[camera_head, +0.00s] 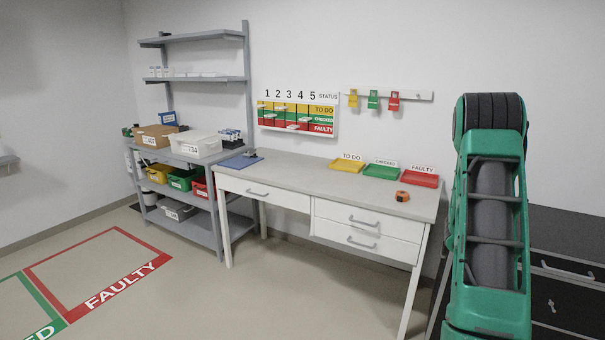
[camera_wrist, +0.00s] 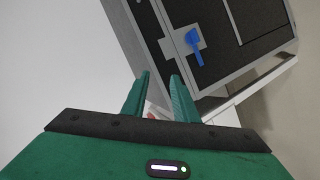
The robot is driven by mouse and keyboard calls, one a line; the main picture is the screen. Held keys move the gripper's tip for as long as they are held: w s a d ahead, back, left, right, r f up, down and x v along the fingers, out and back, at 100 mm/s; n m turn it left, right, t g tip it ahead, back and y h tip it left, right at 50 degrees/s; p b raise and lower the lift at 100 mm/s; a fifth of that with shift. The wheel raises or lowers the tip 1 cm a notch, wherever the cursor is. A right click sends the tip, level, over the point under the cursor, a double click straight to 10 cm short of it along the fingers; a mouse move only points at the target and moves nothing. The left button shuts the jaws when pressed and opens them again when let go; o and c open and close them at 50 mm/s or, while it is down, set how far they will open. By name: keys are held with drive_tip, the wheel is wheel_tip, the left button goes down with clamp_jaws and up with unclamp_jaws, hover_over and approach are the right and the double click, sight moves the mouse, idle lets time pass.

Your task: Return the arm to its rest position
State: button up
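My green arm (camera_head: 490,220) rises at the right of the head view, in front of the wall and a dark cabinet. The head view does not show my gripper. In the wrist view my gripper (camera_wrist: 161,76) has two green fingers standing apart, with a gap between them. I see nothing held between the fingertips. Beyond them is a dark panel with a grey frame and a blue handle (camera_wrist: 195,45). A small reddish patch shows low between the fingers, too unclear to name.
A workbench (camera_head: 290,172) with drawers bears yellow, green and red trays and an orange item (camera_head: 402,196). A grey shelf unit (camera_head: 215,240) with bins stands left of it. A dark cabinet (camera_head: 565,240) is close behind my arm. The floor at left is clear, with painted zones.

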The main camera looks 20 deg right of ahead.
drive_tip(key=s+a+r+m+g+y, duration=0.1)
drive_tip(key=s+a+r+m+y, duration=0.15)
drive_tip(key=a, duration=0.55)
drive_tip(key=s+a+r+m+y, duration=0.1)
drive_tip(key=a+r+y, duration=0.1)
drive_tip(key=a+r, duration=0.35)
drive_tip(key=s+a+r+m+g+y, duration=0.1)
drive_tip(key=a+y, duration=0.1)
drive_tip(key=a, duration=0.8)
drive_tip(key=s+a+r+g+y, duration=0.1)
drive_tip(key=s+a+r+y, duration=0.1)
drive_tip(key=s+a, duration=0.6)
drive_tip(key=s+a+r+g+y, duration=0.1)
drive_tip(key=s+a+y, duration=0.3)
drive_tip(key=s+a, duration=0.4)
drive_tip(key=a+r, duration=0.1)
drive_tip(key=a, duration=0.6)
drive_tip(key=shift+a+r+m, duration=0.2)
drive_tip(key=shift+a+m, duration=0.1)
drive_tip(key=shift+m, duration=0.05)
drive_tip(key=shift+d, duration=0.1)
